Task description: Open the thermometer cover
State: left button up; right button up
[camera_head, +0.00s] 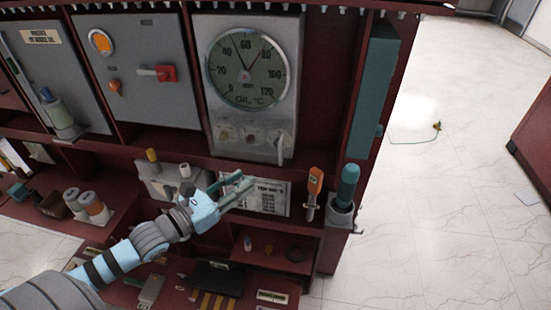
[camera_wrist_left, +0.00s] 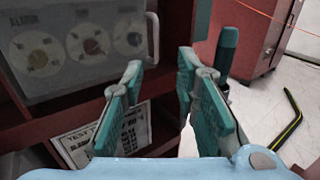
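The thermometer (camera_head: 247,68) is a round dial marked "OIL °C" on a grey panel (camera_head: 205,120) in the red cabinet. A pale handle (camera_head: 281,145) is at the panel's lower right; a pale curved piece, apparently this handle, shows in the left wrist view (camera_wrist_left: 153,35). The panel looks closed. My left gripper (camera_head: 245,184) is below the panel, in front of a white label plate, apart from the handle. Its two teal fingers (camera_wrist_left: 160,65) stand apart with nothing between them. My right gripper is not in view.
An orange-handled tool (camera_head: 314,190) and a teal-topped cylinder in a holder (camera_head: 347,185) stand right of the gripper. A red shelf edge (camera_head: 225,166) runs under the panel. Jars (camera_head: 95,207) stand at left. The tiled floor at right is mostly clear.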

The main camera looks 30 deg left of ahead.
pick_arm(q)
jog(key=b, duration=0.9)
send_near(276, 157)
notch_tip(276, 157, up, 3)
jog(key=d, duration=0.3)
jog(key=x, duration=0.4)
jog(key=b+x, duration=0.1)
jog(key=x, duration=0.1)
jog(key=shift+d+r, duration=0.15)
jog(key=shift+r, duration=0.25)
jog(key=shift+c, duration=0.6)
grip_shut()
